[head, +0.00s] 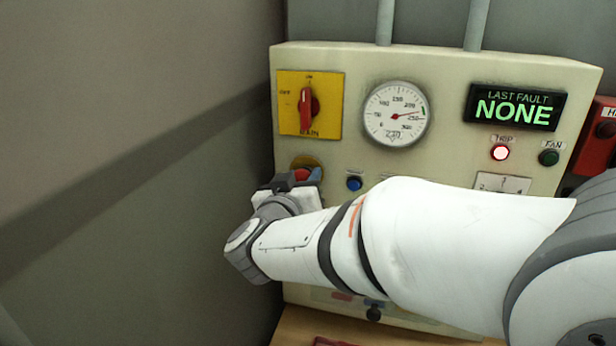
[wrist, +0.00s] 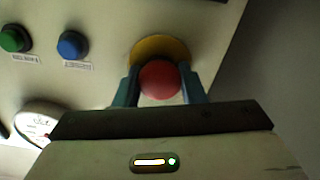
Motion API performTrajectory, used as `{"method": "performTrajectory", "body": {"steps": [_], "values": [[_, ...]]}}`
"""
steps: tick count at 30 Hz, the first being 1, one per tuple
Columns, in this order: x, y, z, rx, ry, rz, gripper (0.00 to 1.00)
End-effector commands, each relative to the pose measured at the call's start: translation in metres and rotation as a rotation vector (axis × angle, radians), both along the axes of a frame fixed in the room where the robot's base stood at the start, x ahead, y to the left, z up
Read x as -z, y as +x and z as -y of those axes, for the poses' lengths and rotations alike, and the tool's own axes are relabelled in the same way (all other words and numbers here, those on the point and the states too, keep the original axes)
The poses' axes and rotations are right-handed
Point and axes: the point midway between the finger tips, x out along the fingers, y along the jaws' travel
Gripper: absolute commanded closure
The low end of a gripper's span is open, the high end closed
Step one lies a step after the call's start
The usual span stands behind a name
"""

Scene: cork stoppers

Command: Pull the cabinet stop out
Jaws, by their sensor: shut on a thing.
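The cabinet stop is a red mushroom button on a yellow round base, low on the left side of the cream cabinet front. In the wrist view the red stop (wrist: 160,80) sits between the two blue-grey fingers of my gripper (wrist: 159,90), with the yellow base (wrist: 150,48) behind it. My gripper is shut on the stop. In the head view the red stop (head: 301,174) shows only in part, as my gripper (head: 298,179) covers much of it. I cannot tell from these frames whether the stop is in or out.
Above the stop is a red rotary switch (head: 306,108) on a yellow plate. A blue button (head: 354,184) is close to the right. A dial (head: 396,113), a "NONE" display (head: 514,108) and a lit red trip lamp (head: 500,153) lie further right. A wall (head: 130,150) is left.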

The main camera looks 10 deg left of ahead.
Motion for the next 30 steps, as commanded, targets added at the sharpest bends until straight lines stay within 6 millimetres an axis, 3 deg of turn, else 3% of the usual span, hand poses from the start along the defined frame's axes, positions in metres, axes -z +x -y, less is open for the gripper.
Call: {"method": "performTrajectory", "body": {"steps": [5,11,12,20,30], "values": [[-0.002,-0.014,-0.003,-0.003,0.000,0.000,1.00],[0.000,-0.014,-0.002,-0.001,0.000,0.000,1.00],[0.000,-0.014,-0.002,-0.001,0.000,-0.001,0.63],[0.000,-0.013,-0.001,0.001,0.000,-0.001,0.41],[0.001,-0.021,-0.003,0.000,0.001,0.000,0.41]]}}
